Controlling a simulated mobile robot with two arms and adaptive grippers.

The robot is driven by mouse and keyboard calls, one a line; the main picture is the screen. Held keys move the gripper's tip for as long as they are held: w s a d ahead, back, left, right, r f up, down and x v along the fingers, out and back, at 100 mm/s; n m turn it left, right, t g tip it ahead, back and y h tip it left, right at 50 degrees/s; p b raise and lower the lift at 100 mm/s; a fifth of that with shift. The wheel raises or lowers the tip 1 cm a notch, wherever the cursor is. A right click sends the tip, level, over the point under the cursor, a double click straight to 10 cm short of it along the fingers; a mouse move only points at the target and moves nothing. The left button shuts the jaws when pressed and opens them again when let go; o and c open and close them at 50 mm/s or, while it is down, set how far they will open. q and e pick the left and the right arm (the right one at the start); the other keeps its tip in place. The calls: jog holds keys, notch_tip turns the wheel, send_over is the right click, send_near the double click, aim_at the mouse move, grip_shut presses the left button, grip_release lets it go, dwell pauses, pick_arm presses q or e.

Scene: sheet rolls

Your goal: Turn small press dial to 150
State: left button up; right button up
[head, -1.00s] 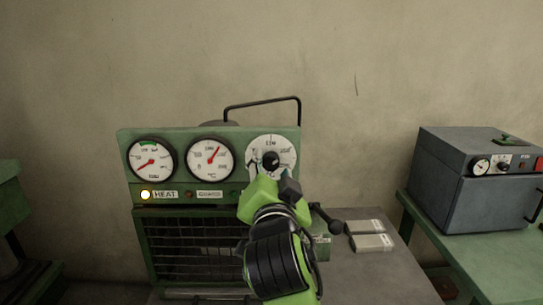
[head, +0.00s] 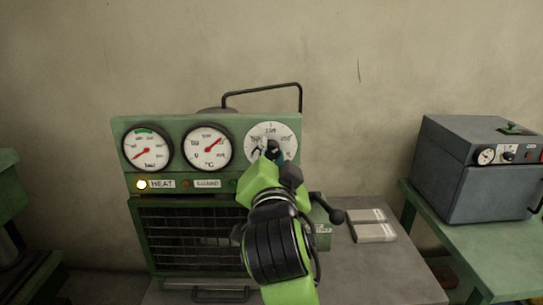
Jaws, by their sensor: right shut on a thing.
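The small press (head: 122,180) is a green box with a barred front and a panel of round dials. Its white dial (head: 285,129), on the right of the panel, has a dark knob at its centre. My right gripper (head: 270,152) is shut on the dial's knob, and its fingers and green wrist hide the lower part of the dial. The dial's numbers are too small to read surely. My left gripper is not in view.
Two gauges, a left one (head: 146,148) and a middle one (head: 207,147), sit beside the dial. A lit lamp (head: 142,185) is by the HEAT label. Pale blocks (head: 373,233) lie on the grey table (head: 395,275). A grey oven (head: 462,185) stands on a green bench at right.

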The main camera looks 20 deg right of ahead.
jog(key=shift+m, duration=0.4)
jog(key=o, duration=1)
jog(key=shift+o, duration=0.6)
jog(key=shift+w, duration=0.15)
jog(key=shift+f, duration=0.1)
